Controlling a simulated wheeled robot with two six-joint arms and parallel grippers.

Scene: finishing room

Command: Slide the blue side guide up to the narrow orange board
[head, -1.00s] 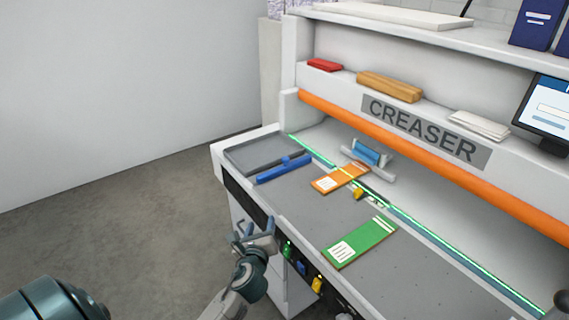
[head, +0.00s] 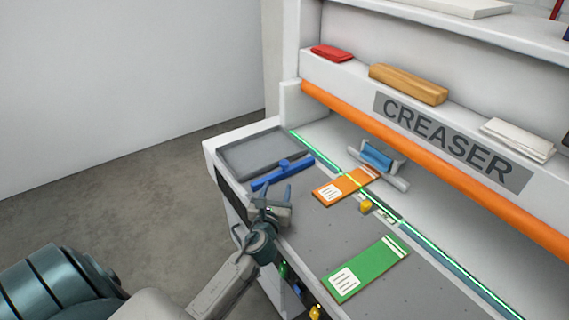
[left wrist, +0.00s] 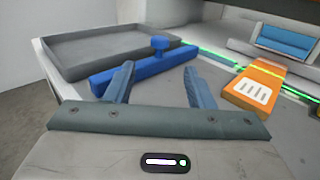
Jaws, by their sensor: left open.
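The blue side guide (head: 284,172) is a bar with a raised knob, lying on the grey bed along the tray's near edge. It shows in the left wrist view (left wrist: 136,69) just beyond my fingers. The narrow orange board (head: 343,187) has a white label and lies to the right of the guide, with a gap of bare bed between them. It also shows in the left wrist view (left wrist: 258,88). My left gripper (head: 276,196) is open and empty, close in front of the guide; its fingers (left wrist: 158,88) point toward the knob. My right gripper is not in view.
A grey tray (head: 240,158) sits left of the guide. A green board (head: 366,268) lies nearer on the bed. A small yellow block (head: 366,206) and a blue-faced clamp (head: 378,157) are near the lit green line. The orange bar (head: 430,165) overhangs the back.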

